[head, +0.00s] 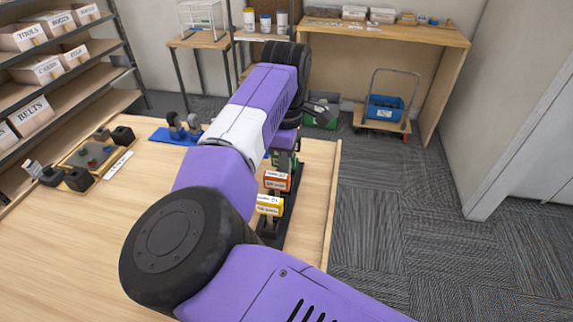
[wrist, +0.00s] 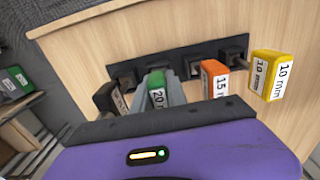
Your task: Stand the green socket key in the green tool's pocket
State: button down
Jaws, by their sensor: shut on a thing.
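The green socket key (wrist: 157,92), marked 20, is between the grey fingers of my gripper (wrist: 163,90), which is shut on it. In the head view my gripper (head: 284,153) is over the far part of the dark rack (head: 270,239), mostly hidden by my arm. The wrist view shows the rack (wrist: 205,53) with an orange 15 mm key (wrist: 214,80) and a yellow 10 mm key (wrist: 270,76) beside the green one, and a black-headed key (wrist: 110,98) on the other side. The green key's lower end and pocket are hidden, so I cannot tell whether it is seated.
The neighbouring keys stand close to my gripper. The table's right edge (head: 333,200) is near the rack. A blue mat (head: 172,135) with dark items and a wooden tray (head: 75,165) lie to the left. The table's middle left is clear.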

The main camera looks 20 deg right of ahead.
jog(key=c, duration=1.3)
grip_release()
jog(key=shift+o, duration=0.2)
jog(key=shift+r, duration=0.1)
